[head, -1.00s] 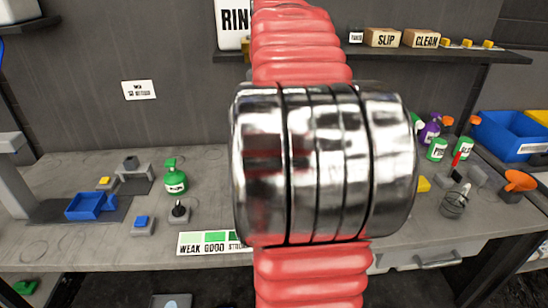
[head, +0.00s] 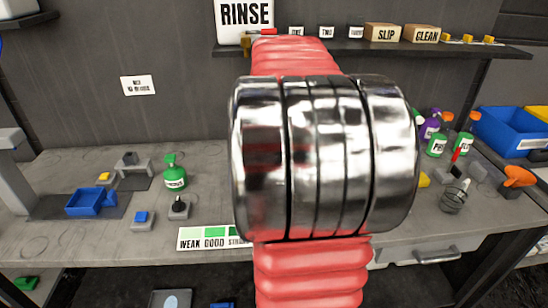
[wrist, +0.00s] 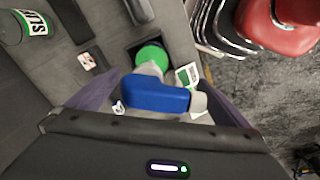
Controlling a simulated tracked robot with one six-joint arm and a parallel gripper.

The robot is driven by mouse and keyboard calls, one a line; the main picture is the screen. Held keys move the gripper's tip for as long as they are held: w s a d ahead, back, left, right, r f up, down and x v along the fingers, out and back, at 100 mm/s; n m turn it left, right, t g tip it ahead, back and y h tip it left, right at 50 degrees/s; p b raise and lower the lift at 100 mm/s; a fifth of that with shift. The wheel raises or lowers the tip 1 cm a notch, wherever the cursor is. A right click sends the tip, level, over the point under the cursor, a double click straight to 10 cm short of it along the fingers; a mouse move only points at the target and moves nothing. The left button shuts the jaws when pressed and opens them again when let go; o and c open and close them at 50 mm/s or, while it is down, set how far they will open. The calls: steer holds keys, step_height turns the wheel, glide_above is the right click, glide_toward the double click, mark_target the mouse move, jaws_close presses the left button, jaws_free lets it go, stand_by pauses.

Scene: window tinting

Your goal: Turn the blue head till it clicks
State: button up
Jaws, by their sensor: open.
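In the wrist view a spray bottle's blue head (wrist: 155,95) lies across the space between my fingers. Its pale nozzle (wrist: 198,103) points right. Below it the green bottle (wrist: 152,56) stands in a dark square recess (wrist: 131,46). My gripper (wrist: 160,76) is open, with one dark finger on each side of the head. I cannot tell whether either finger touches it. In the head view my own arm fills the middle and hides the blue head and my gripper.
In the wrist view a labelled bottle (wrist: 38,22) is at upper left, and a red chair (wrist: 290,28) at upper right.

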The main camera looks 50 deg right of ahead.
steer(key=c, duration=1.1)
steer(key=shift+m, duration=1.9)
steer(key=o, duration=1.1)
step_height(320, 180, up, 14)
steer(key=shift+f, duration=0.1)
steer(key=shift+a, duration=0.1)
